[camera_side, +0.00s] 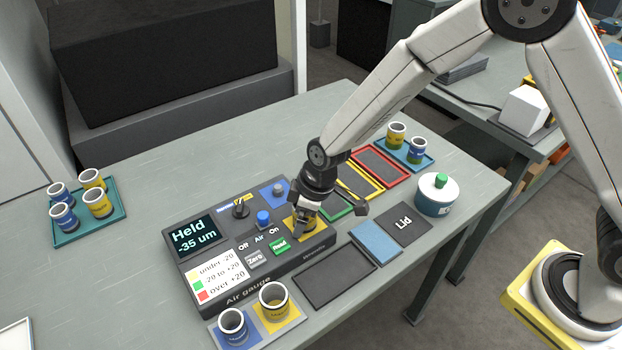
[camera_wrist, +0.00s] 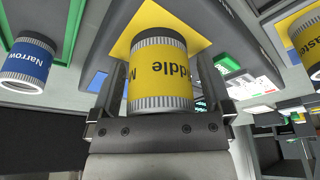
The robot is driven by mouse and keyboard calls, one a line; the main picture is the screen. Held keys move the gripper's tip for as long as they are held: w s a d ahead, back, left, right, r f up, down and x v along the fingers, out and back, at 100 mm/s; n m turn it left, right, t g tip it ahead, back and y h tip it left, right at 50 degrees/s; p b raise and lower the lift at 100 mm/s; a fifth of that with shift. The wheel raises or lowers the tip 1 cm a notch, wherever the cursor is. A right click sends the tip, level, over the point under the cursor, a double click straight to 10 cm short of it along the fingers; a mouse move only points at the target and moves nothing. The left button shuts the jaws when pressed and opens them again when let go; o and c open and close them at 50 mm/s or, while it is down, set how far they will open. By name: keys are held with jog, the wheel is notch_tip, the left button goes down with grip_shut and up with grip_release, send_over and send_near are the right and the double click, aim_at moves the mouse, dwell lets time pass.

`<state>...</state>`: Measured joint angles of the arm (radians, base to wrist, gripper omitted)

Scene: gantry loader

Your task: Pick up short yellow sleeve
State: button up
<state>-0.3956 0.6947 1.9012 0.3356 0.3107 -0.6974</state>
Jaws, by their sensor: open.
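A yellow sleeve (camera_wrist: 160,80) with grey knurled ends and black lettering, partly readable as "Middle", stands between my fingers in the wrist view. It is at the yellow square (camera_wrist: 128,42) of the air gauge. My gripper (camera_side: 303,226) is over the gauge's front right corner in the side view, where it hides most of that spot. In the wrist view my gripper (camera_wrist: 160,68) is open, with one finger on each side of the sleeve; contact cannot be told. Other yellow sleeves stand in the left teal tray (camera_side: 72,236) and the far right tray (camera_side: 427,160).
The air gauge (camera_side: 250,290) reads "Held -35 um". A blue master (camera_side: 232,327) and a yellow master (camera_side: 273,302) stand at its front. Red (camera_side: 405,176), yellow and green trays lie behind my gripper. A lidded pot (camera_side: 437,200) stands right.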

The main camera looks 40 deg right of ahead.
dwell(0.5)
grip_shut()
jog(key=shift+r, duration=0.2)
jog(key=shift+r, duration=1.4)
jog(key=s+d+r, duration=0.2)
jog(key=s+r, duration=0.3)
jog(key=s, duration=0.1)
jog(key=s+d+r, duration=0.2)
jog(key=s+r, duration=0.2)
jog(key=s, duration=0.3)
jog(key=shift+d+r, duration=0.4)
